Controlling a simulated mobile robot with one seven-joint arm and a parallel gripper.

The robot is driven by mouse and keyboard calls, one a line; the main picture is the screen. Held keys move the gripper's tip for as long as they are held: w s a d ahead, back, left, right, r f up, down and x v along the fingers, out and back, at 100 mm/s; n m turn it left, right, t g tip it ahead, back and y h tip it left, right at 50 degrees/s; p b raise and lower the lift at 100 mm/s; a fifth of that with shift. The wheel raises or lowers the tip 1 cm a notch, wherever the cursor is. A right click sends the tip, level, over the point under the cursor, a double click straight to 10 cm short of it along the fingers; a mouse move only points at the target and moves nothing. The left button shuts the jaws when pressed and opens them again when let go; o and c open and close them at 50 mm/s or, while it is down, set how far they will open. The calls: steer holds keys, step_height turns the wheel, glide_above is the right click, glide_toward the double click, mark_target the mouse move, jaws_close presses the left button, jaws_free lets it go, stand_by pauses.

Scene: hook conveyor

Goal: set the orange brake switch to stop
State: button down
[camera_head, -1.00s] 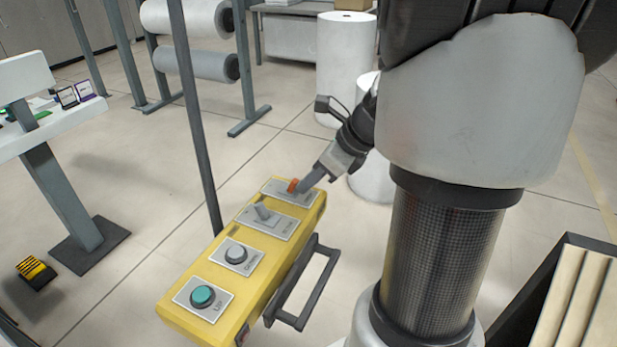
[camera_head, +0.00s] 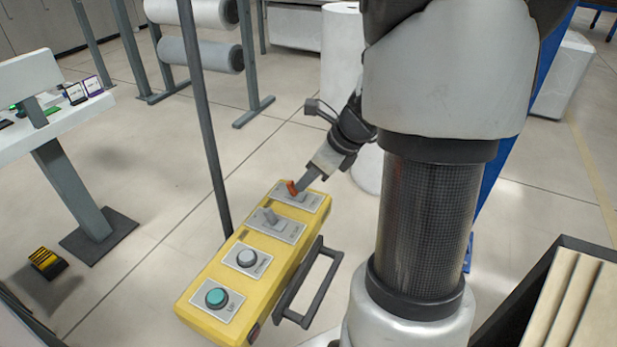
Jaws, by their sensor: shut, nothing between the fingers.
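The orange brake switch (camera_head: 291,188) sits on the plate at the box's far end and leans a little to the left. My gripper (camera_head: 302,188) is shut and empty, with its fingertips just right of the orange switch, touching or very close to it. I cannot tell which. The label by the switch is too small to read.
On the same box are a grey lever (camera_head: 270,216), a grey-white button (camera_head: 247,258) and a teal button (camera_head: 216,297). A black handle (camera_head: 310,285) sticks out on its right side. A crate (camera_head: 550,300) stands at lower right, a white desk (camera_head: 60,122) at left.

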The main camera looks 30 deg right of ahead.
steer(key=shift+r, duration=0.1)
steer(key=shift+r+p, duration=0.75)
steer(key=shift+p, duration=0.1)
